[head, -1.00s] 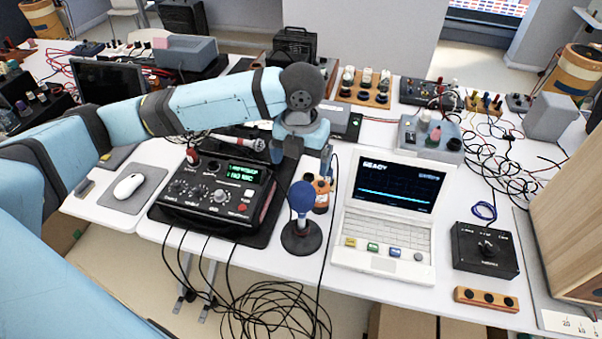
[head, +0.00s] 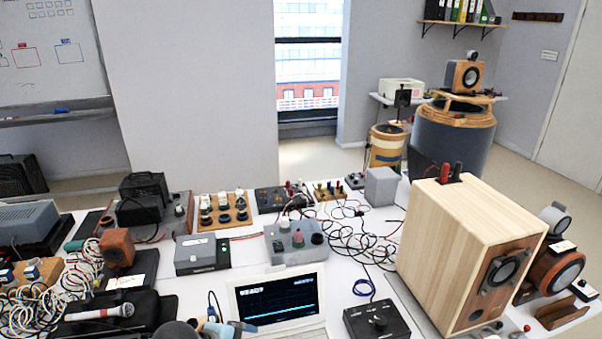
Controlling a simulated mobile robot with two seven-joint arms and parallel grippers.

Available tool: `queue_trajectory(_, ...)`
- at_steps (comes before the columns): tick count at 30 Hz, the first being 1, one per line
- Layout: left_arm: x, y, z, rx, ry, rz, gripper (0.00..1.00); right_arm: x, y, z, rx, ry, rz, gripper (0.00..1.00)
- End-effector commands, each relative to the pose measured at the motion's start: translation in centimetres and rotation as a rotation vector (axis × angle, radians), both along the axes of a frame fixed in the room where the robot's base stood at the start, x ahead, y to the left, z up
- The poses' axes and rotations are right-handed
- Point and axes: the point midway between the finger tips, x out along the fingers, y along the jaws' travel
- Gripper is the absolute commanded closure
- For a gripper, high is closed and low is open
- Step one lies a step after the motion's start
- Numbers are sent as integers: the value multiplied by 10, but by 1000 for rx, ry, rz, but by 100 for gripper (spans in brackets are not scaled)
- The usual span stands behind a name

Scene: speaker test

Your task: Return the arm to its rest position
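No gripper fingers show clearly in the head view. A rounded grey shape and a few pale blue parts sit at the bottom edge, left of the laptop (head: 279,302); I cannot tell whether they belong to my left arm. The laptop is open, with a lit trace on its screen and its keyboard cut off below. My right arm and gripper do not show.
A large wooden speaker (head: 455,250) stands on the right of the table. A black knob box (head: 376,322), a grey box with knobs (head: 296,242) and loose cables (head: 350,240) lie near the middle. A microphone (head: 100,312) lies at the left, near coiled wires (head: 45,312).

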Motion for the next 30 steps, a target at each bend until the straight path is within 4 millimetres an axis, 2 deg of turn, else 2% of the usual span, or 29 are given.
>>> queue_trajectory(1, -8, -4, -5, -68, 26, 92, 7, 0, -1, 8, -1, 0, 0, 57)
queue_trajectory(4, -18, -4, -18, -196, 62, 283, 7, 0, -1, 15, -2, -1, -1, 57)
queue_trajectory(8, -37, 5, -36, -357, 110, 539, 7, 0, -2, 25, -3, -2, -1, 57)
queue_trajectory(11, -57, 18, -51, -470, 144, 730, 7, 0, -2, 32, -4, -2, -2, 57)
queue_trajectory(18, -121, 58, -83, -675, 188, 1105, 7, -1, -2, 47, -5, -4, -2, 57)
queue_trajectory(24, -154, 77, -94, -749, 192, 1241, 7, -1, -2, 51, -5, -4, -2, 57)
queue_trajectory(30, -158, 80, -96, -761, 191, 1259, 7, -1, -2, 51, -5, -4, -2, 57)
